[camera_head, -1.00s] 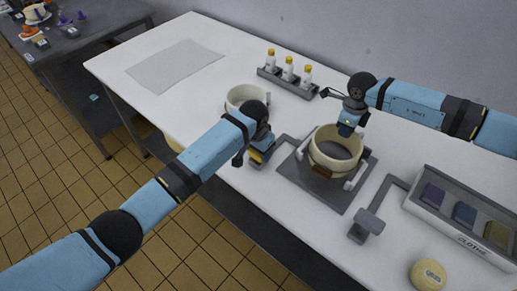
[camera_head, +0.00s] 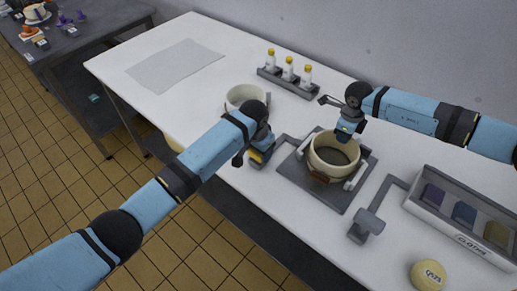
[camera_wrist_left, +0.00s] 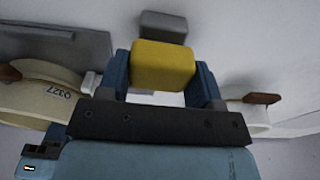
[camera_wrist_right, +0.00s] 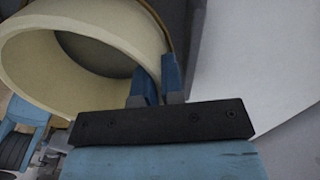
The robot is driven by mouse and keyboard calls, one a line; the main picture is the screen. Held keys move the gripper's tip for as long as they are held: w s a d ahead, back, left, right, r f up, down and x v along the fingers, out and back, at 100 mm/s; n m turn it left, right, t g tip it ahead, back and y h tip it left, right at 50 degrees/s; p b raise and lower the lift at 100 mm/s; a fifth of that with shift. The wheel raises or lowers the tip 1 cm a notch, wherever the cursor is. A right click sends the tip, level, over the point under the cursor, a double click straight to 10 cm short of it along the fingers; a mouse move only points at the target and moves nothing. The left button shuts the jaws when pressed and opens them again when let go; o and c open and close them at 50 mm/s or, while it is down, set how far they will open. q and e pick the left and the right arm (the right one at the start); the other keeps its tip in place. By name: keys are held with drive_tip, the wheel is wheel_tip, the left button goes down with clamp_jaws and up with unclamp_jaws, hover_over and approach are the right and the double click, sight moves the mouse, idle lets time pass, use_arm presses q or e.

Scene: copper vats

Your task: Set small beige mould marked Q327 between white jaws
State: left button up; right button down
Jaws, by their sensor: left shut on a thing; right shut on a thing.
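The small beige mould (camera_head: 320,168), an open ring with a brown patch, stands upright over the grey plate (camera_head: 338,199), between the white jaws (camera_head: 355,178). I cannot tell if it rests on the plate. Its Q327 mark shows on the mould in the left wrist view (camera_wrist_left: 45,98). My right gripper (camera_head: 345,134) is shut on its far rim; the right wrist view shows the fingers (camera_wrist_right: 158,82) pinching the mould's wall (camera_wrist_right: 125,25). My left gripper (camera_head: 260,154) is shut on a yellow block (camera_wrist_left: 163,64) left of the plate, beside a grey arm.
A second pale vessel (camera_head: 246,94) stands to the left. A rack of yellow-capped bottles (camera_head: 288,82) is behind. A grey arm with a pad (camera_head: 367,224), a cloths tray (camera_head: 455,233) and a round beige piece (camera_head: 428,275) lie right. The table's left part is clear except a grey sheet (camera_head: 175,65).

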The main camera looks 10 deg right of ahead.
use_arm(q)
drive_tip(key=shift+s+f, duration=0.1)
drive_tip(key=shift+f, duration=0.1)
use_arm(e)
drive_tip(key=shift+f, duration=0.1)
drive_tip(key=c, duration=1.2)
unclamp_jaws()
drive_tip(key=shift+o, duration=0.2)
wheel_tip(320, 180, up, 12)
